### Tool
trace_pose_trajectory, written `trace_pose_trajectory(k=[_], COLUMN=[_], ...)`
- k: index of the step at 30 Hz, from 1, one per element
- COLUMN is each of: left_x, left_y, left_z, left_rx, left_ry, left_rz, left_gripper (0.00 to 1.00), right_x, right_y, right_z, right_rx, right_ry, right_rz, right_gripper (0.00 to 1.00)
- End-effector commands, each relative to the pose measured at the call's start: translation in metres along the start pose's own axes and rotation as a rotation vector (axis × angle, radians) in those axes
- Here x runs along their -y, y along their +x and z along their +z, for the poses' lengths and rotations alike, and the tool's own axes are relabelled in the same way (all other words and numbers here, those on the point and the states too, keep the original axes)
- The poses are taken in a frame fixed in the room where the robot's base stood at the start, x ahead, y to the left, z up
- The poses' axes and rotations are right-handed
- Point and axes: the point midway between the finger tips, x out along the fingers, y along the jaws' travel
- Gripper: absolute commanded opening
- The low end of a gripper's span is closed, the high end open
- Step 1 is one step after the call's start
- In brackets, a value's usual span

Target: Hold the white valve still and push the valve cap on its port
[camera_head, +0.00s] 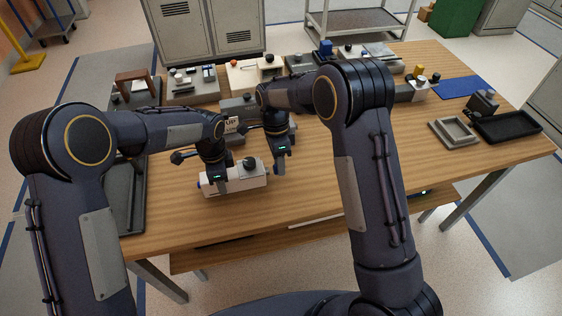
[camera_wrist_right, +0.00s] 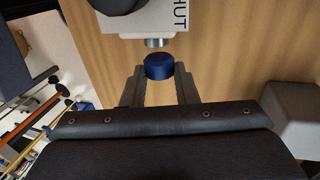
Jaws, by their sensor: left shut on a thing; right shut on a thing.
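The white valve (camera_head: 248,178) lies on the wooden table near its front edge. It also shows in the right wrist view (camera_wrist_right: 172,20), with "HUT" lettering and a metal port (camera_wrist_right: 158,43). My left gripper (camera_head: 219,187) reaches down and is shut on the valve; its fingertips are largely hidden. The blue valve cap (camera_wrist_right: 158,67) sits between the fingertips of my right gripper (camera_wrist_right: 158,78), which is shut on it. The cap faces the port, roughly in line, with what looks like a narrow gap. My right gripper also shows in the head view (camera_head: 280,170), right of the valve.
A dark tray (camera_head: 124,205) lies at the table's left edge. Grey blocks and fixtures stand behind the valve. A grey frame (camera_head: 453,132), a black tray (camera_head: 508,126) and a blue mat (camera_head: 458,87) lie at the right.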

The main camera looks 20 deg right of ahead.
Motion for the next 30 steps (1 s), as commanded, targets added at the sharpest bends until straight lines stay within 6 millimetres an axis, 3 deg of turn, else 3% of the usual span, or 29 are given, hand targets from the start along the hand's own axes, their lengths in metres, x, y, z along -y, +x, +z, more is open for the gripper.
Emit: trace_pose_trajectory(k=[30], left_x=[0.0], left_y=[0.0], left_z=[0.0], left_rx=[0.0], left_ry=[0.0], left_rz=[0.0], left_gripper=[0.12], right_x=[0.0], right_y=[0.0], right_z=[0.016], right_rx=[0.001], right_ry=[0.0], right_rz=[0.0], right_gripper=[0.0])
